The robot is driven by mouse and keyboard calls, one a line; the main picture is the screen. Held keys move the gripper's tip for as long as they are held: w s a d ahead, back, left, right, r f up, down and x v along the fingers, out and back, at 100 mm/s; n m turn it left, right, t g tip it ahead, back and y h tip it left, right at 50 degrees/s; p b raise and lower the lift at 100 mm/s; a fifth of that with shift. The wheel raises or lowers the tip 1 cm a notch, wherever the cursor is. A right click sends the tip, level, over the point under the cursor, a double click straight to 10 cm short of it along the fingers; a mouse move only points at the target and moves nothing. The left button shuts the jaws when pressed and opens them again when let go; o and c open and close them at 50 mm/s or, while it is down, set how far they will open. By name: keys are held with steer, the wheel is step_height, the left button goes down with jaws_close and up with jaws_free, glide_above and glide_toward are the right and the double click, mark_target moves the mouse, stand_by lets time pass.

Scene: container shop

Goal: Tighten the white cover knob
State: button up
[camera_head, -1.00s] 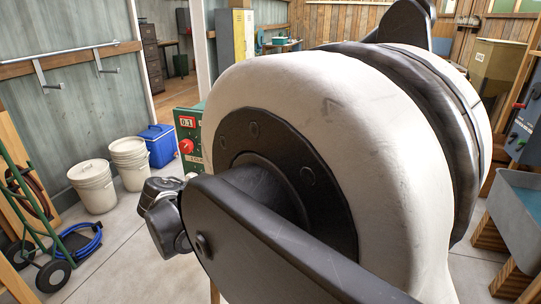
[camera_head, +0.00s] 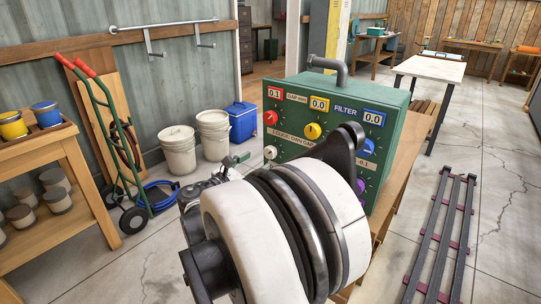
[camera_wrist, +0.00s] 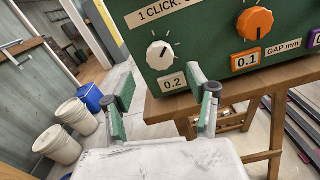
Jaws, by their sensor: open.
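The white knob (camera_wrist: 159,55) is on the front of a green filter box (camera_head: 400,105). It has a 0.2 plate (camera_wrist: 173,83) below it in the wrist view. In the head view the white knob (camera_head: 270,152) is at the box's lower left. My gripper (camera_wrist: 154,92) is open and empty, its two fingers apart, just below and in front of the white knob in the wrist view. I see no contact with the knob. In the head view my arm hides part of the panel, and little of the gripper shows.
An orange knob (camera_wrist: 254,23) with a 0.1 plate is right of the white knob. Red (camera_head: 270,117), yellow (camera_head: 312,131) and blue (camera_head: 368,146) knobs line the upper row. The box stands on a wooden bench (camera_head: 408,160). White buckets (camera_head: 178,153) stand left on open floor.

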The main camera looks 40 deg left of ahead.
mark_target(268, 154)
steer(key=w+b, duration=0.1)
steer(key=w, duration=0.7)
steer(key=shift+s, duration=0.1)
steer(key=c, duration=1.2)
steer(key=shift+m, duration=0.4)
steer(key=m+b, duration=0.1)
steer(key=m, duration=0.2)
steer(key=shift+m, duration=2.5)
